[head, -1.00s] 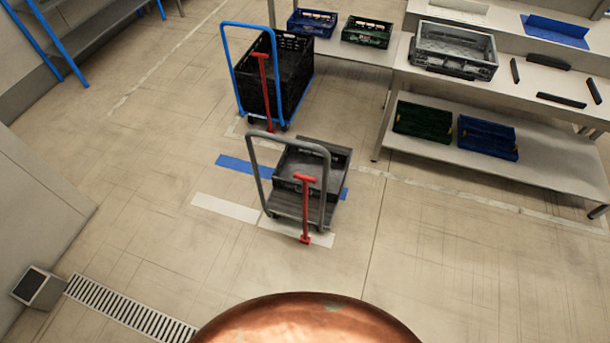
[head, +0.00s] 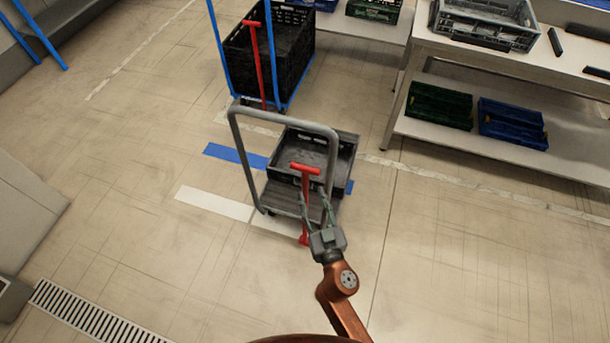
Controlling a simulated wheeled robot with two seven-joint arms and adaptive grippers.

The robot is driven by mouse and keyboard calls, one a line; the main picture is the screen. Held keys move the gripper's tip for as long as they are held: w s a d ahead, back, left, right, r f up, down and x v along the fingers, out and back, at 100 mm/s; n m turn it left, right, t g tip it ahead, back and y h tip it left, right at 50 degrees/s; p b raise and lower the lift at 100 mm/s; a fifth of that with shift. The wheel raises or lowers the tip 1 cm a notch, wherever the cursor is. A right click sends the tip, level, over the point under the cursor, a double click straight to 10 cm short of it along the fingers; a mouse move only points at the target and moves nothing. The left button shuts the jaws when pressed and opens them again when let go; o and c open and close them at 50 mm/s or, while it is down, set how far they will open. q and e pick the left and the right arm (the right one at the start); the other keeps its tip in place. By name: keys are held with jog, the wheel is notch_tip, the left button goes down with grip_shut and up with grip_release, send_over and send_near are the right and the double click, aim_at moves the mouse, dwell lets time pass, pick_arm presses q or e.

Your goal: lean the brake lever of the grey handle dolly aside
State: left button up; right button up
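The grey handle dolly (head: 264,205) stands in the middle of the floor with a dark grey crate (head: 342,165) on its deck. Its red brake lever (head: 305,168) has a T-shaped top and stands about upright at the near side of the grey handle. My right gripper (head: 314,194) reaches up from below, its two fingers spread beside the lever shaft, below the T top. The left finger overlaps the shaft in the picture; I cannot tell whether they touch. My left gripper is not in view.
A blue handle dolly (head: 217,45) with a black crate (head: 240,55) and its own red lever (head: 258,70) stands behind. A steel table (head: 420,40) with crates is at the right. Blue and white floor strips lie by the grey dolly. Floor on both sides is free.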

aim_at(306, 181)
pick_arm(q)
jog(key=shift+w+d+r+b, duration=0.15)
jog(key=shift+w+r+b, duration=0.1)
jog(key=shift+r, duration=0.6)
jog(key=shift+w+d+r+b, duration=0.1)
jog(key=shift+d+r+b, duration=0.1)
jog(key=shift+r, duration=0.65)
pick_arm(e)
jog(key=shift+x, duration=3.85)
jog(key=shift+r, duration=0.15)
jog(key=shift+c, duration=0.4)
grip_shut()
